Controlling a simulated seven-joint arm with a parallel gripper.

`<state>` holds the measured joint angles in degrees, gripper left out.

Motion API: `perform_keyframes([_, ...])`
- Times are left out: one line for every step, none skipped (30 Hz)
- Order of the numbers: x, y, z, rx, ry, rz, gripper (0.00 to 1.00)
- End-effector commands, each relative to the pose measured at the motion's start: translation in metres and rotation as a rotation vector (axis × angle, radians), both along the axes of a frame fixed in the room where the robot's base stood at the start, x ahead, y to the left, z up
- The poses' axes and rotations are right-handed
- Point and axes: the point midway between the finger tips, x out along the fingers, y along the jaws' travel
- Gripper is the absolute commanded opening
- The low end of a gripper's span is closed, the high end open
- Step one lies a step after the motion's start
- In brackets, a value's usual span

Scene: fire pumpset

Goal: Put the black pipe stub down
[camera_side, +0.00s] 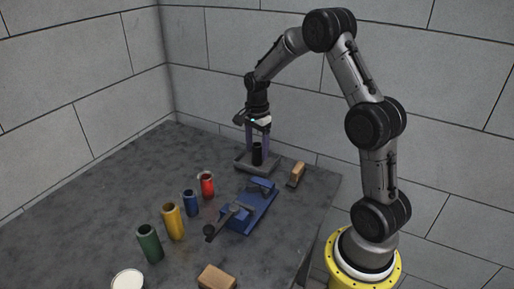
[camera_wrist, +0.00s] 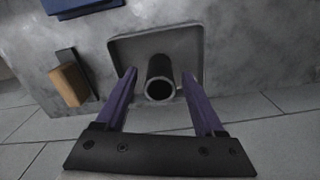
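The black pipe stub (camera_side: 257,155) stands upright in a shallow grey tray (camera_side: 241,165) at the back of the table. In the wrist view the stub (camera_wrist: 159,72) shows its open round end, with the grey tray (camera_wrist: 132,46) around and behind it. My gripper (camera_side: 258,150) is above the tray with its two purple fingers on either side of the stub. In the wrist view my gripper (camera_wrist: 159,74) is open, with a visible gap between each finger and the stub. The stub's foot is partly hidden.
A blue fixture (camera_side: 250,208) lies in front of the tray. A wooden block with a dark part (camera_side: 296,174) is right of the tray. Red (camera_side: 206,184), blue (camera_side: 190,203), yellow (camera_side: 173,222) and green (camera_side: 149,244) cylinders stand in a row. The table's left side is clear.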

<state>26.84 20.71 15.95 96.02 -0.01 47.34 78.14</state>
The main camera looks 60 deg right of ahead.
Motion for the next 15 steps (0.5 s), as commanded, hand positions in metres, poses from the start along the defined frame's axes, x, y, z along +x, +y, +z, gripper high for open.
perform_keyframes([0.000, 0.000, 0.000, 0.000, 0.000, 0.000, 0.71])
perform_keyframes([0.000, 0.000, 0.000, 0.000, 0.000, 0.000, 0.71])
perform_keyframes([0.000, 0.000, 0.000, 0.000, 0.000, 0.000, 0.71])
perform_keyframes([0.000, 0.000, 0.000, 0.000, 0.000, 0.000, 0.71])
perform_keyframes([0.000, 0.000, 0.001, 0.000, 0.000, 0.000, 0.71])
perform_keyframes([0.000, 0.000, 0.002, 0.000, -0.001, 0.000, 0.71])
perform_keyframes([0.000, 0.000, 0.003, -0.001, -0.002, 0.000, 0.71])
perform_keyframes([0.000, 0.000, 0.006, -0.002, -0.003, 0.000, 0.71])
perform_keyframes([0.001, 0.000, 0.010, -0.002, -0.004, 0.000, 0.71])
perform_keyframes([0.001, 0.000, 0.013, -0.002, -0.004, 0.000, 0.71])
perform_keyframes([0.001, -0.001, 0.018, -0.002, -0.005, 0.000, 0.71])
perform_keyframes([0.001, -0.001, 0.025, -0.003, -0.006, 0.000, 0.71])
perform_keyframes([0.001, 0.000, 0.030, -0.003, -0.006, 0.000, 0.71])
perform_keyframes([0.001, -0.001, 0.036, -0.003, -0.006, 0.000, 0.71])
perform_keyframes([0.001, -0.001, 0.045, -0.003, -0.007, 0.000, 0.71])
